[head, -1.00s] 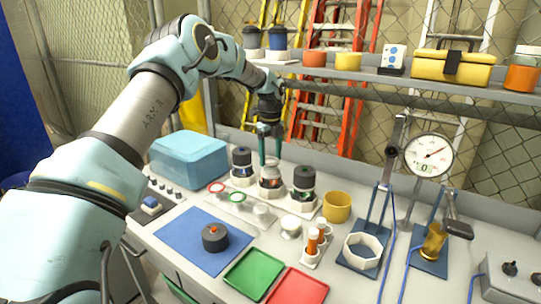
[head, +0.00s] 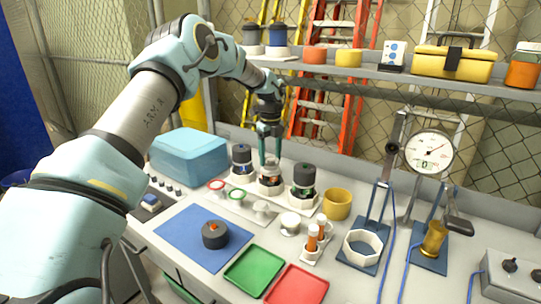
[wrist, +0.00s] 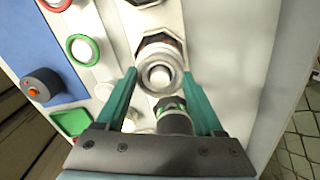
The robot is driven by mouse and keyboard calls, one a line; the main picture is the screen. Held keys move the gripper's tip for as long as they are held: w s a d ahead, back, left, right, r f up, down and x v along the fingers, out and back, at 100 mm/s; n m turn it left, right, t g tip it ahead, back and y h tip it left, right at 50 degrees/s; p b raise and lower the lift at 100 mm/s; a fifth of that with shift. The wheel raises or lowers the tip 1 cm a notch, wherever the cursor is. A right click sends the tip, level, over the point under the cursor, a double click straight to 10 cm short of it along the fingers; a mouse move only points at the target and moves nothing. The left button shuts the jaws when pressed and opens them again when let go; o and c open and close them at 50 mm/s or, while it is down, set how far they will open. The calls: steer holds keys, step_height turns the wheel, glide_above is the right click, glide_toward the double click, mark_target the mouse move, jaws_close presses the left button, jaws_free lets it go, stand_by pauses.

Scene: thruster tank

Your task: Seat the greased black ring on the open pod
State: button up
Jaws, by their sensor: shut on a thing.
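The open pod (head: 270,182) is the middle one of three in a pale holder on the bench. It has no dark cap, and its round top (wrist: 158,75) faces the wrist camera. My gripper (head: 269,162) points straight down over this pod. In the wrist view its teal fingers (wrist: 158,80) stand on either side of a pale round rim, close to it. The black ring does not show clearly; the grip is around the rim at the pod's top. I cannot tell whether the ring touches the pod. The third white post (head: 262,211) of the ring stand is bare.
Capped pods stand close on the left (head: 241,158) and right (head: 304,180). A red ring (head: 216,185) and a green ring (head: 237,195) sit on the other posts.

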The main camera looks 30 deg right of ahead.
steer(key=shift+f, duration=0.25)
stand_by(0.4)
steer(key=o, duration=1.3)
step_height(320, 180, up, 11)
steer(key=b, duration=0.3)
steer(key=shift+b, duration=0.3)
steer(key=shift+f, duration=0.1)
